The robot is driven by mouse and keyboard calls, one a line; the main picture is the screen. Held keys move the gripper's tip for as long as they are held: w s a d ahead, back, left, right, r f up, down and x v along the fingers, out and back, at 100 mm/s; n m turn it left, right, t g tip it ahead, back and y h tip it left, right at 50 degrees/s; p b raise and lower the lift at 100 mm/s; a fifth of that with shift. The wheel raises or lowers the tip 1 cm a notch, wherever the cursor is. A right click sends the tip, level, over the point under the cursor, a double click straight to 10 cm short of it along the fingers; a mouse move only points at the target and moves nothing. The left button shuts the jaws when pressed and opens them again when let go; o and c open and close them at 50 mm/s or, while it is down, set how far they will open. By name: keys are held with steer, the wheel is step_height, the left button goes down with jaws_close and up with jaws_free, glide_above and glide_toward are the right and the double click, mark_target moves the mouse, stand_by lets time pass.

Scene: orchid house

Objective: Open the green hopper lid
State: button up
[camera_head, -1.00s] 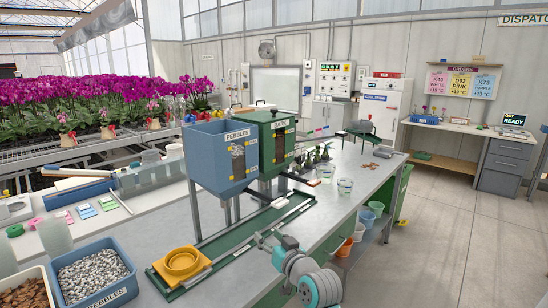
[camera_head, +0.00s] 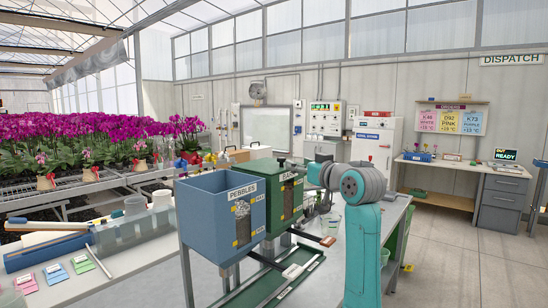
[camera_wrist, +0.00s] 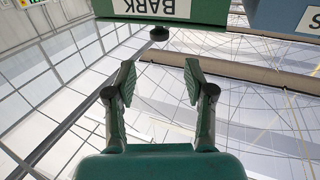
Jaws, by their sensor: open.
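The green hopper (camera_head: 285,204), labelled BARK, stands right of the blue PEBBLES hopper. Its green lid (camera_head: 257,166) looks closed on top. In the wrist view the hopper (camera_wrist: 205,9) crosses the top of the picture with its BARK label. A dark round knob (camera_wrist: 159,33) shows at its edge, ahead of the fingers. My gripper (camera_wrist: 160,76) is open and empty, its fingertips apart from the knob, which lies roughly in line with the gap. In the head view my arm reaches to the right side of the green hopper; the fingertips are hard to make out there.
The blue PEBBLES hopper (camera_head: 217,218) stands close on the left and is open at the top. The bench lies beneath. The floor on the right is clear.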

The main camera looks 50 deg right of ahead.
mark_target(284, 159)
steer(key=x, duration=1)
steer(key=shift+w+d+r, duration=0.1)
steer(key=shift+w+d, duration=0.1)
steer(key=shift+w, duration=0.15)
jaws_close()
